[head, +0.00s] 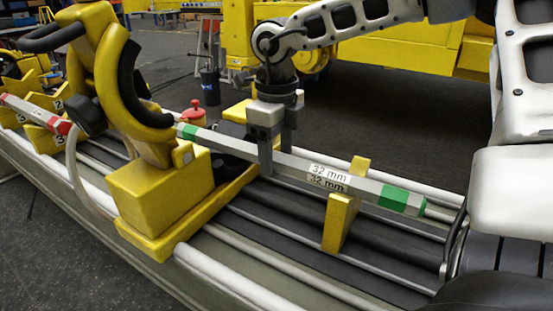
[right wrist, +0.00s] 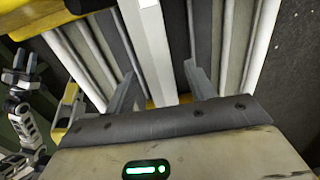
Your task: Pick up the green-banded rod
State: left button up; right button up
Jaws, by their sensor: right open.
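The green-banded rod (head: 300,168) is a long pale bar with green bands near both ends and a "32 mm" label. It lies across a yellow upright support (head: 341,222) near its right end, and its left end is by the yellow curved machine part. My right gripper (head: 277,163) is open, pointing down over the rod left of the label, with its fingers reaching rod height. In the right wrist view the rod (right wrist: 157,50) runs between the two spread fingers (right wrist: 160,92). I cannot tell if they touch it.
A large yellow machine part with a black curved pad (head: 125,150) stands close left of my right gripper. A red-banded rod (head: 35,113) lies in yellow numbered holders at far left. A red knob (head: 196,115) is behind. Pale rails run beneath.

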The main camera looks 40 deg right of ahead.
grip_shut()
jog(key=shift+w+r, duration=0.1)
jog(key=shift+r, duration=0.1)
